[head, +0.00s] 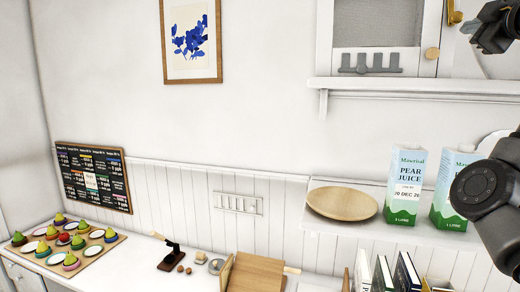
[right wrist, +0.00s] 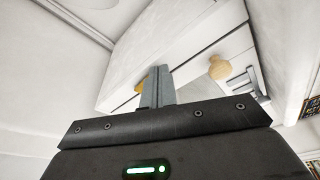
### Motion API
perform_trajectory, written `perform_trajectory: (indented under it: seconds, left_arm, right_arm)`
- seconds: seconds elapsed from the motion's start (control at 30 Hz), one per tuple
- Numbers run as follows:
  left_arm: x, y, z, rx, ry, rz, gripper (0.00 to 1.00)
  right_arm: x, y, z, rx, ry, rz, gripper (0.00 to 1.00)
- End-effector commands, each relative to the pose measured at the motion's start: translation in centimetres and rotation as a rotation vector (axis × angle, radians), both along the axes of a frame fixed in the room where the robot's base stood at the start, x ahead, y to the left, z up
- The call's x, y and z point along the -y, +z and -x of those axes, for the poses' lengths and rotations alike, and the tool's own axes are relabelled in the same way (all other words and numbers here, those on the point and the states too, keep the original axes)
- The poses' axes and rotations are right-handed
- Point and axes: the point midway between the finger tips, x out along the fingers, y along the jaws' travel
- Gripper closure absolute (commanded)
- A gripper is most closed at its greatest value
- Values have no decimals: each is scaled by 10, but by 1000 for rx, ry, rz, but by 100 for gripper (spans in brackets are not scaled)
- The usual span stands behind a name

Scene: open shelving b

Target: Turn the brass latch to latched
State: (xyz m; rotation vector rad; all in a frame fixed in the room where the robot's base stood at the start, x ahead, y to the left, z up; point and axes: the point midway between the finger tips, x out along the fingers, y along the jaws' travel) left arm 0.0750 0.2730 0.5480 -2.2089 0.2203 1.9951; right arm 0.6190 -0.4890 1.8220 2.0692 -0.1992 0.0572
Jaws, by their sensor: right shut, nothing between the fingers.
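The brass latch (head: 455,17) is on the right edge of a white wall cabinet at the top right of the head view. Its upper end is cut off by the frame edge. A round wooden knob (head: 432,53) sits on the cabinet door (head: 416,68), left of and below the latch. My right gripper (head: 470,27) is just right of the latch, shut and empty. In the right wrist view its fingers (right wrist: 158,82) are together, partly hiding the brass latch (right wrist: 140,86); I cannot tell whether they touch it. The wooden knob (right wrist: 220,68) shows to their right. My left gripper is not in view.
A white shelf (head: 400,84) runs under the cabinet. A lower shelf holds a wooden plate (head: 342,203) and two juice cartons (head: 404,187), near my right arm. The counter below holds a cutting board (head: 258,272) and books.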

Motion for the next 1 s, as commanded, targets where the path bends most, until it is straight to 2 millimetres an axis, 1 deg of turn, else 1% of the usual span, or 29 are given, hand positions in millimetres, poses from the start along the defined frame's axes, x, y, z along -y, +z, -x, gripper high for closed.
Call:
perform_trajectory:
  seconds: [0.2, 1.0]
  left_arm:
    - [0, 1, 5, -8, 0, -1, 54]
    - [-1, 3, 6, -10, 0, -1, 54]
  right_arm:
    - [1, -1, -2, 0, 0, 0, 100]
    - [-3, 5, -3, -1, 1, 2, 100]
